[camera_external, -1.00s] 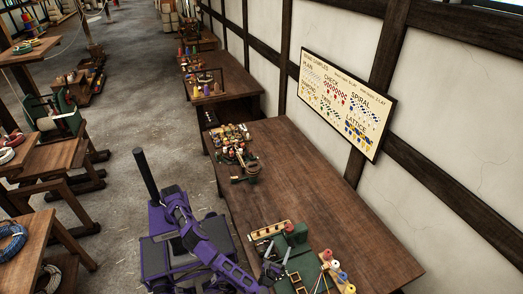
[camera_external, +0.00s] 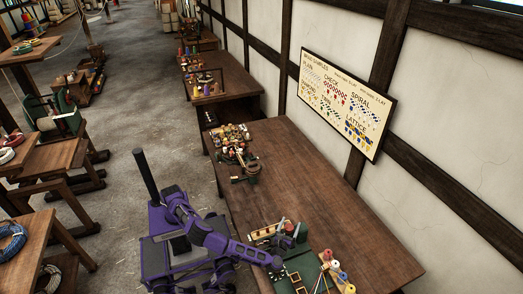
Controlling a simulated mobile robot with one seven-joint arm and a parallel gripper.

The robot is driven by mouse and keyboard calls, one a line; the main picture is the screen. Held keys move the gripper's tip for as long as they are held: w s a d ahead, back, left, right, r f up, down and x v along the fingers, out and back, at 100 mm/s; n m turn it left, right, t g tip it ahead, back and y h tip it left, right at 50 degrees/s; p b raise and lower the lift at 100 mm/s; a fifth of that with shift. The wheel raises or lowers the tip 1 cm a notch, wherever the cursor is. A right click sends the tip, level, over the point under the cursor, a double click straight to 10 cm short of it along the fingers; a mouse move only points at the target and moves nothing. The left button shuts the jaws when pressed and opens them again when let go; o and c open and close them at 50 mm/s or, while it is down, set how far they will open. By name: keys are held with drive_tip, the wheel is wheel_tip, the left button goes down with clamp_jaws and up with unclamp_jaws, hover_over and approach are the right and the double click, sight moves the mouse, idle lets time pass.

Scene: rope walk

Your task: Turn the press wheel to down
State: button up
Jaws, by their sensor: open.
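My gripper (camera_external: 289,228) is at the end of the purple arm, over the near part of the long wooden bench. Its two grey fingers are apart and nothing shows between them. A green machine (camera_external: 302,234), which looks like the press, stands on the bench right by the fingers and is partly covered by them. I cannot make out its wheel or how it is turned, nor whether a finger touches it.
A wooden rack (camera_external: 264,232) lies left of the fingers. A green-framed tray (camera_external: 297,281) and a stand with coloured spools (camera_external: 337,273) are nearer. A cluster of small parts (camera_external: 232,138) sits farther along. The bench's middle (camera_external: 310,185) is clear.

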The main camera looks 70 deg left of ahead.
drive_tip(key=shift+x, duration=0.8)
drive_tip(key=c, duration=1.4)
